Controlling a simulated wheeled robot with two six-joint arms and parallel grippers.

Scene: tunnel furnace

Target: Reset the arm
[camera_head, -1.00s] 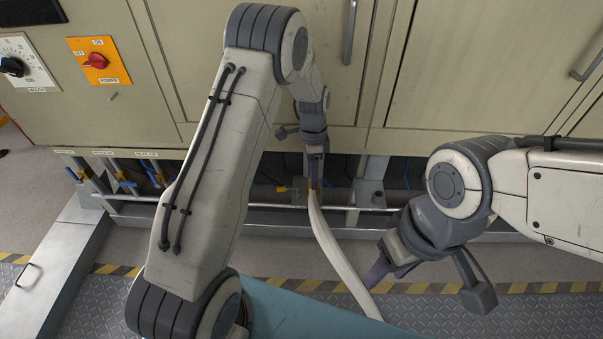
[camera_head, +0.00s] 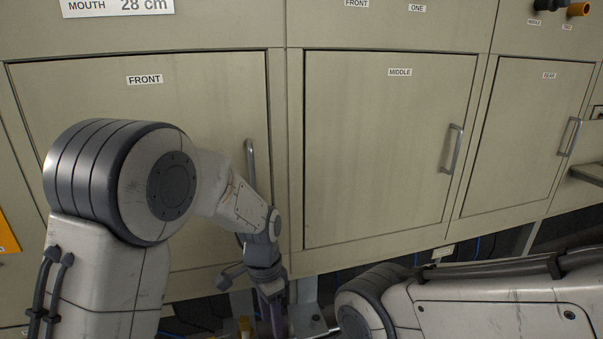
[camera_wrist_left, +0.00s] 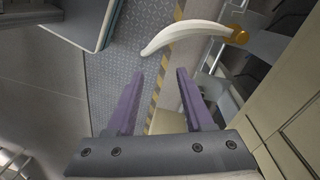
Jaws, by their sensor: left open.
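My left arm comes in from the left in the head view, with its elbow (camera_head: 115,185) in front of the door marked FRONT. My left gripper (camera_head: 272,318) points downward at the lower edge of that view, in front of the furnace's base. In the left wrist view its two purple fingers (camera_wrist_left: 160,76) are apart with nothing between them. A white curved hose-like thing (camera_wrist_left: 188,36) with a yellow end lies beyond the fingertips, not touching them. My right forearm (camera_head: 500,300) shows at the lower right of the head view; its gripper is out of the picture.
The beige furnace front has handled doors marked FRONT (camera_head: 120,90), MIDDLE (camera_head: 385,150) and REAR (camera_head: 525,130). My left arm is close to the FRONT door's handle (camera_head: 250,165). Below are pipes and legs. The wrist view shows patterned floor (camera_wrist_left: 120,60) and a yellow-black stripe (camera_wrist_left: 160,80).

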